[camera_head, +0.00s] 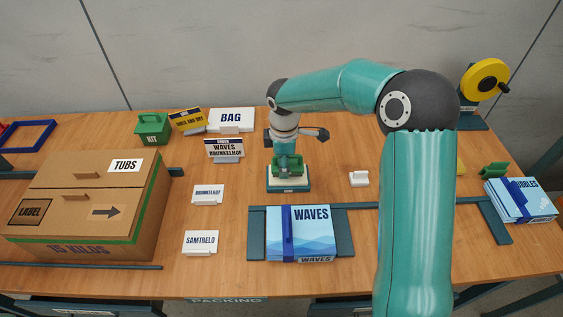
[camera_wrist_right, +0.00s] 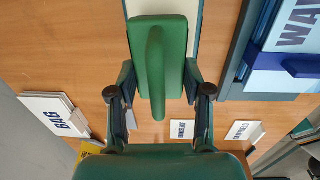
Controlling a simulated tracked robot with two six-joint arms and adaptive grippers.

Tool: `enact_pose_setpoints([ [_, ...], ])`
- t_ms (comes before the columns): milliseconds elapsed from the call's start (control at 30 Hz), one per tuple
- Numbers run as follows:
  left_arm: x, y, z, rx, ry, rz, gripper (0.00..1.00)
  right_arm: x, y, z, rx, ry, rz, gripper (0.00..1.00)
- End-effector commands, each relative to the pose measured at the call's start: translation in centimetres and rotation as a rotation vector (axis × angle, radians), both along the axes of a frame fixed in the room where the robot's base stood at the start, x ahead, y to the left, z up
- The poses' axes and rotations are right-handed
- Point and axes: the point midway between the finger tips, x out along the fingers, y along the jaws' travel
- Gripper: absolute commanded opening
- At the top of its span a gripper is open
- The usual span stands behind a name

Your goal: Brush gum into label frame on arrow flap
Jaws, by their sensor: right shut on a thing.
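The brown carton (camera_head: 150,205) stands at the left of the table. Its front top flap (camera_head: 75,207) carries a printed arrow (camera_head: 105,212) pointing right and a dark-edged frame reading LABEL (camera_head: 30,212). The frame looks bare cardboard inside. My right gripper (camera_head: 287,160) is low at the table's middle, shut on a green block with a raised grip (camera_wrist_right: 160,60), seemingly the gum brush. The block is at a small pale-topped teal stand (camera_head: 287,184); I cannot tell whether it touches it. The block's underside is hidden. My left gripper is in neither view.
A rear flap with a TUBS label (camera_head: 125,165) lies beside the arrow flap. Small cards (camera_head: 207,195) stand between carton and stand. A blue WAVES pack (camera_head: 312,232) lies in front of the stand. A green KIT box (camera_head: 153,128) and BAG cards (camera_head: 231,119) are behind.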

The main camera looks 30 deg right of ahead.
Motion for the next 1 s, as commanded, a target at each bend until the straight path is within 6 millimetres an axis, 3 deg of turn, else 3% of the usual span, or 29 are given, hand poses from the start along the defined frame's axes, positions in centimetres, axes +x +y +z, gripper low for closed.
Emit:
enact_pose_setpoints([
  [1000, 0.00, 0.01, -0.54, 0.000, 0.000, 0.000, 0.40, 0.02, 0.03, -0.77, 0.000, 0.000, 0.001, 0.17],
])
